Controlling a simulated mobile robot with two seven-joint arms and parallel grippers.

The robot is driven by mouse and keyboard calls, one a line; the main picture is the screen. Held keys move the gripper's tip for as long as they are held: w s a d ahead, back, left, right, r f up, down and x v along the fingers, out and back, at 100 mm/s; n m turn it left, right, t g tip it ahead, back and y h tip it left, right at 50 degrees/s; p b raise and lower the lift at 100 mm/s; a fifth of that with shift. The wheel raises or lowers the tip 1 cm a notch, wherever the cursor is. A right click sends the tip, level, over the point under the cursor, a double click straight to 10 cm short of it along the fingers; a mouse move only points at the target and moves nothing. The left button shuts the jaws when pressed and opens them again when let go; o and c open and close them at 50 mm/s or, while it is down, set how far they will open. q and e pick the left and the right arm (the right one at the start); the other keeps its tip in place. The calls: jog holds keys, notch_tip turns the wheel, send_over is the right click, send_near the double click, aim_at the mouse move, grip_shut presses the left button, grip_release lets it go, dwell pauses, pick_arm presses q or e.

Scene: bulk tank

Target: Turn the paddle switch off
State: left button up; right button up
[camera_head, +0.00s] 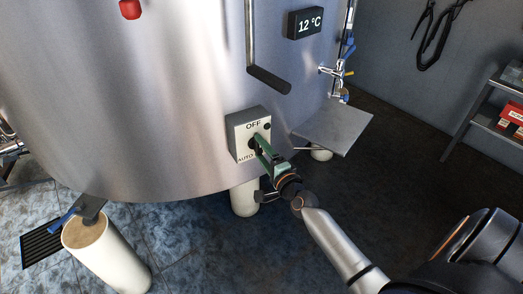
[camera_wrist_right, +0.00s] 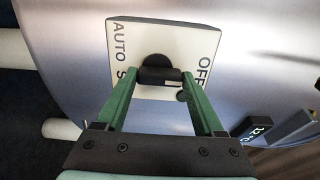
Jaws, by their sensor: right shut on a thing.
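The paddle switch is a light panel (camera_head: 236,146) in a dark box on the tank's curved steel wall, lettered OFF at the top and AUTO at the lower left. It also shows turned sideways in the right wrist view (camera_wrist_right: 190,50), with another label partly covered by a finger. Its black paddle (camera_wrist_right: 158,66) sits mid-panel. My right gripper (camera_head: 262,146), with green fingers, is shut on the paddle, one finger at each end of it in the wrist view. Which label the paddle points at, I cannot tell. My left gripper is not in view.
A black-ended lever (camera_head: 268,79) hangs above the switch, and a 12 °C display (camera_head: 305,23) is higher right. A metal shelf plate (camera_head: 334,127) juts out right of the switch, below blue-handled valves (camera_head: 335,72). A pale tank leg (camera_head: 244,198) stands below.

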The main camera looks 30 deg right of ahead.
jog(key=o, duration=1.4)
jog(key=shift+s, duration=0.1)
jog(key=s, duration=0.8)
jog(key=s+a, duration=0.1)
jog(key=s, duration=0.3)
jog(key=shift+s+a+b, duration=0.1)
jog(key=shift+b, duration=0.2)
